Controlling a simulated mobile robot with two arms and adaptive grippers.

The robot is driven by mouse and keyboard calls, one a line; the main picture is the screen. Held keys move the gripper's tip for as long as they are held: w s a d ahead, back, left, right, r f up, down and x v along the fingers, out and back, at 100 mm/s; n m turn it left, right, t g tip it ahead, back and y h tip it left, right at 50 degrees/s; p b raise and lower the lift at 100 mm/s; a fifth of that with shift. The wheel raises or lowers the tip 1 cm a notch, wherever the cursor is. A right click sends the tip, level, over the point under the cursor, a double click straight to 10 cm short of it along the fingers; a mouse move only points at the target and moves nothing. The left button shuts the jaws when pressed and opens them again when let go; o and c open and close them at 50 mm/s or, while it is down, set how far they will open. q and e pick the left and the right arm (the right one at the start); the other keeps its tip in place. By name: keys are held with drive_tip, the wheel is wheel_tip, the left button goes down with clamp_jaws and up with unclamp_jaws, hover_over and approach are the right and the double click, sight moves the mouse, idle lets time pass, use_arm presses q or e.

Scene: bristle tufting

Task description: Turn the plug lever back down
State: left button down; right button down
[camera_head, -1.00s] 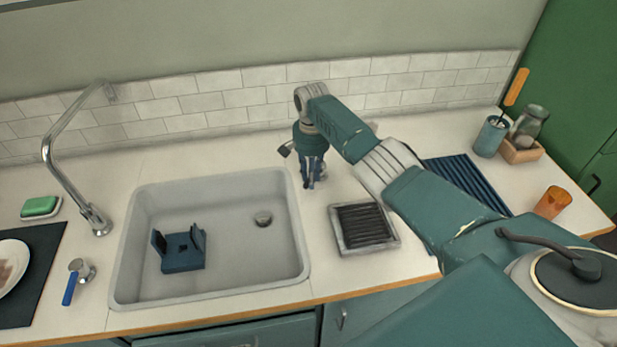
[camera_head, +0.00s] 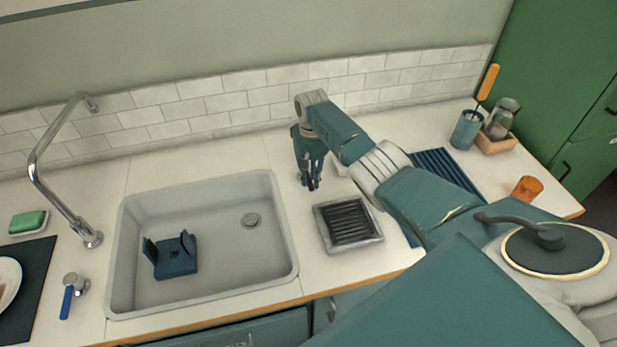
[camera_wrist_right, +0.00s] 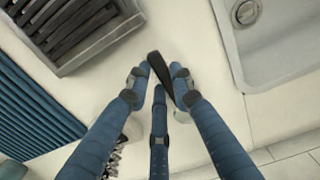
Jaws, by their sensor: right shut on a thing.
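My right gripper (camera_head: 312,184) points down on the worktop just right of the sink's back right corner. In the right wrist view its blue fingers (camera_wrist_right: 158,84) are closed around a dark flat lever-like piece (camera_wrist_right: 159,66), which I take to be the plug lever. Its far end sticks out between the fingertips, and its base is hidden by the fingers. In the head view the lever cannot be made out behind the gripper. The sink drain (camera_head: 250,220) shows as a round grey disc, also in the wrist view (camera_wrist_right: 246,12). My left gripper is not in view.
The grey sink (camera_head: 200,290) holds a dark blue bracket-like holder (camera_head: 176,258). A framed black grate (camera_head: 348,223) sits close in front of my right gripper. A blue ribbed mat (camera_head: 446,170) lies to the right. The chrome faucet (camera_head: 50,195) and blue-handled tap (camera_head: 68,300) are left.

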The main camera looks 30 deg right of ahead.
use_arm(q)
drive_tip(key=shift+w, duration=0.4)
use_arm(e)
drive_tip(key=shift+w+d+r, duration=0.1)
drive_tip(key=c, duration=1.5)
unclamp_jaws()
drive_tip(key=shift+r, duration=0.2)
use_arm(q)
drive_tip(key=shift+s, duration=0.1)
use_arm(e)
wheel_tip(320, 180, up, 12)
drive_tip(key=shift+f, duration=0.2)
drive_tip(key=shift+f, duration=0.1)
